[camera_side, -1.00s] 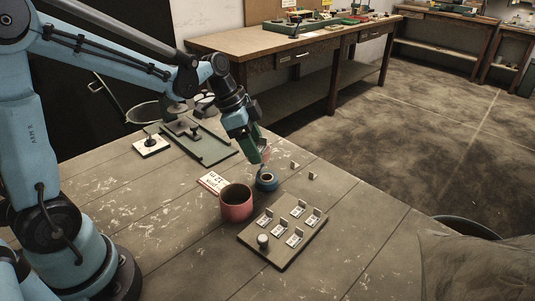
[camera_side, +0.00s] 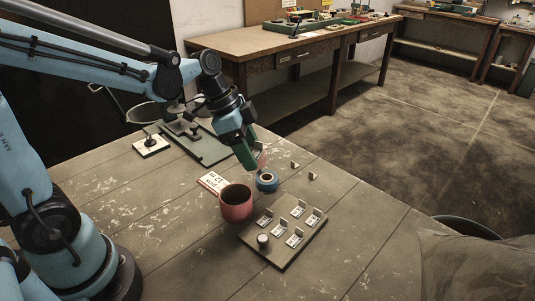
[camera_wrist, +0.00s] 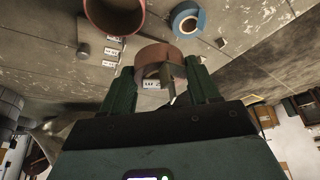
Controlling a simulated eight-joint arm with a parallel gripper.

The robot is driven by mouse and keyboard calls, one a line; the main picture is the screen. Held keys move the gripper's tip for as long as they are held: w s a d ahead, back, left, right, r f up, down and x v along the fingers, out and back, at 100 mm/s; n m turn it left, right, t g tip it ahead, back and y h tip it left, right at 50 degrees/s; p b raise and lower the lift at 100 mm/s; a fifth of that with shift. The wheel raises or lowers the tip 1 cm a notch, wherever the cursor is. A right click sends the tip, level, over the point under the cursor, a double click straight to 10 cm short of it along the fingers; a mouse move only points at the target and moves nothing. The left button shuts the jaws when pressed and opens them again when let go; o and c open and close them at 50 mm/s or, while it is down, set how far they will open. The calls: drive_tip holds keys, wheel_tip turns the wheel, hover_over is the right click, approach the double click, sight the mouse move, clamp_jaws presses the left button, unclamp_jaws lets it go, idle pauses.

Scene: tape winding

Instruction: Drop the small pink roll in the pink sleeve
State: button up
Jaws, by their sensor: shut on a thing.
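My gripper (camera_side: 250,156) is above the table, behind and slightly left of the blue roll in the side view. In the wrist view my gripper (camera_wrist: 160,88) is shut on the small pink roll (camera_wrist: 157,54), which sits between the green fingertips. In the side view only a sliver of the pink roll (camera_side: 261,157) shows beside the fingers. The pink sleeve (camera_side: 237,204) is an open upright cup on the table, in front of my gripper. It also shows at the top of the wrist view (camera_wrist: 114,31). Its inside looks dark, and its bottom is hidden.
A board (camera_side: 285,241) with several small tiles lies in front. A green tray (camera_side: 207,151) is at the back left. The front left of the table is clear.

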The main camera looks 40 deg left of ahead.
drive_tip(key=shift+s+f, duration=1.25)
drive_tip(key=shift+s, duration=0.2)
drive_tip(key=shift+s+f, duration=1.25)
drive_tip(key=shift+s, duration=0.15)
drive_tip(key=shift+d+f, duration=0.1)
drive_tip(key=o, duration=1.1)
drive_tip(key=shift+o, duration=0.4)
drive_tip(key=shift+o, duration=0.7)
drive_tip(key=shift+r, duration=0.2)
